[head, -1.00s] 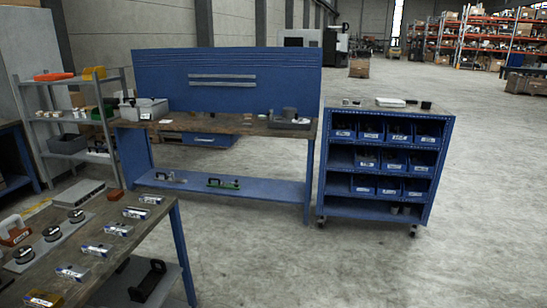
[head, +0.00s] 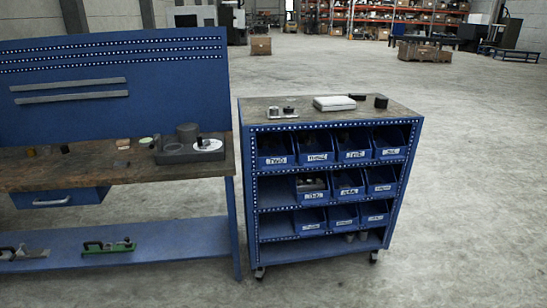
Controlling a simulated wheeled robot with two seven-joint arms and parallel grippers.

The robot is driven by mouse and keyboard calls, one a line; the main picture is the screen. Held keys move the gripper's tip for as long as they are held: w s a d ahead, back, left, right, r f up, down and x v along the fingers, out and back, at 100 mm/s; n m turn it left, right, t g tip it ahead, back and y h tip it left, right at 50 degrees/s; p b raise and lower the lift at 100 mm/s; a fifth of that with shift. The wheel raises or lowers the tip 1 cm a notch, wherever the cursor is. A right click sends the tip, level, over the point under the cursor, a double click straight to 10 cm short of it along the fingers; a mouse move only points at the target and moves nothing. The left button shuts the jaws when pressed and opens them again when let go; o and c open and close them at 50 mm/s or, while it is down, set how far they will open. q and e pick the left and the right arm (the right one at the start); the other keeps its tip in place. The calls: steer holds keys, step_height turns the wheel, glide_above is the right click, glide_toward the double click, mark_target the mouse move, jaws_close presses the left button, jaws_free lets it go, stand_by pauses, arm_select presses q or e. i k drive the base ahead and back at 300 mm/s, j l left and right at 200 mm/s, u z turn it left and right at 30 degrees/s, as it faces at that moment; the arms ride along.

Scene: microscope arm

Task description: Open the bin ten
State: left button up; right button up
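A blue wheeled shelf cart (head: 305,250) stands right of centre in the head view and holds three rows of small blue bins with white labels. Several bins fill the top row, among them the top left bin (head: 277,160). The middle row has three bins, starting with one (head: 313,196) holding dark items, and an empty gap on its left. The bottom row has a left bin (head: 311,227), a middle bin (head: 343,222) and a right bin (head: 376,217). The labels are too small for me to tell surely which is bin ten. Neither of my grippers is in view.
A blue workbench (head: 110,172) with a back panel stands left of the cart, its drawer (head: 60,199) shut. A white box (head: 335,103) and small dark items lie on the cart's top. The concrete floor (head: 470,200) right of the cart is clear.

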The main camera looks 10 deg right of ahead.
mark_target(313, 194)
steer(key=i+j, duration=0.1)
steer(key=i, duration=0.7)
steer(key=i+j+z, duration=0.1)
steer(key=i, duration=0.7)
steer(key=i+j+z, duration=0.35)
steer(key=i, duration=0.15)
steer(key=i+j+z, duration=0.3)
steer(key=i, duration=0.15)
